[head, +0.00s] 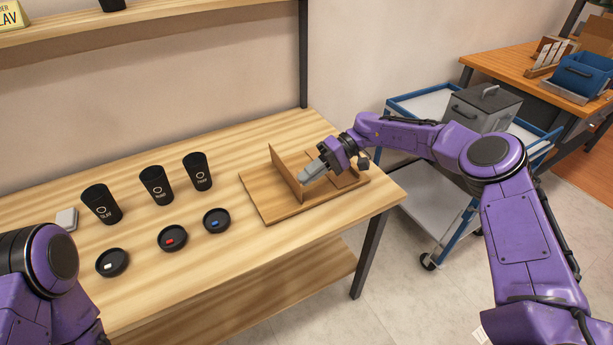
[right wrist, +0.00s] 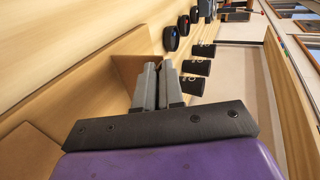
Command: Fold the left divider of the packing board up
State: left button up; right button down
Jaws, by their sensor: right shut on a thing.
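The packing board (head: 255,198) is a flat brown wooden board near the right end of the table. Its left divider (head: 285,173) is a thin brown panel that stands up from the base, roughly upright. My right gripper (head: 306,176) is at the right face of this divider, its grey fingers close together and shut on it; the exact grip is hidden. In the right wrist view the fingers (right wrist: 158,80) meet brown wood (right wrist: 126,70) of the board. My left arm shows at the lower left, but its gripper is out of frame.
Three black cups (head: 157,185) stand on the table (head: 245,245) left of the board, with three black lids (head: 172,238) in front. A small grey-white block (head: 66,219) lies farther left. A blue-framed cart (head: 420,103) with a grey box stands right of the table.

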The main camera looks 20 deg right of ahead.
jog(key=shift+s+d+f, duration=0.2)
jog(key=shift+s+f, duration=0.05)
jog(key=shift+f, duration=0.45)
jog(key=c, duration=1.4)
grip_release()
jog(key=shift+o, duration=0.3)
jog(key=shift+w+f, duration=0.1)
jog(key=shift+d, duration=0.1)
jog(key=shift+w+r, duration=0.1)
jog(key=shift+r, duration=0.15)
jog(key=b+v, duration=0.2)
jog(key=v, duration=0.8)
jog(key=shift+r, duration=0.15)
jog(key=shift+w+r, duration=0.1)
jog(key=shift+w, duration=0.05)
